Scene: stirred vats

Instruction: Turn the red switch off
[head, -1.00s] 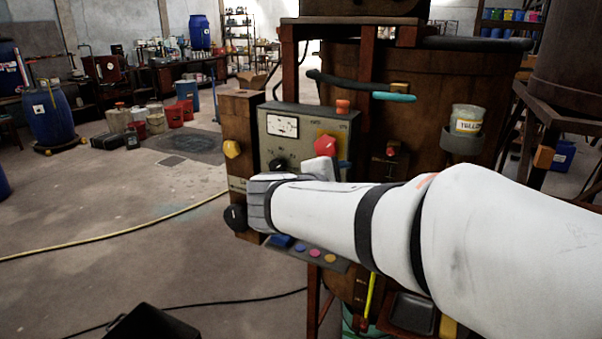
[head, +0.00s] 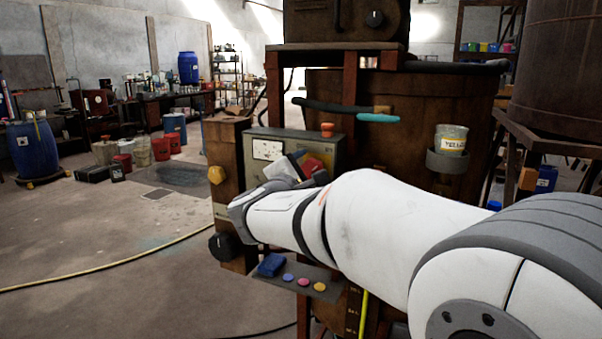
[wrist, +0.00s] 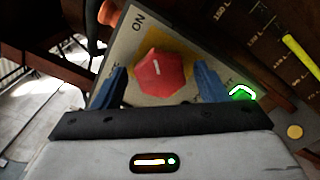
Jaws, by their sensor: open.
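The red switch (wrist: 161,73) is an angular red knob on a yellowish plate of the grey control panel (wrist: 118,55), with the word ON printed at its upper left in the wrist view. My gripper (wrist: 164,80) is open, with one blue finger on each side of the knob. I cannot tell whether the fingers touch it. In the head view the red switch (head: 318,158) shows only in part behind my wrist, and the panel (head: 265,132) stands on the front of the brown vat (head: 430,100).
A green-lit button (wrist: 241,93) sits right of the fingers. A yellow knob (head: 216,174) and a black knob (head: 221,246) are on the post left of the panel. A teal-ended lever (head: 378,118) and a yellow-labelled jar (head: 452,139) are on the vat.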

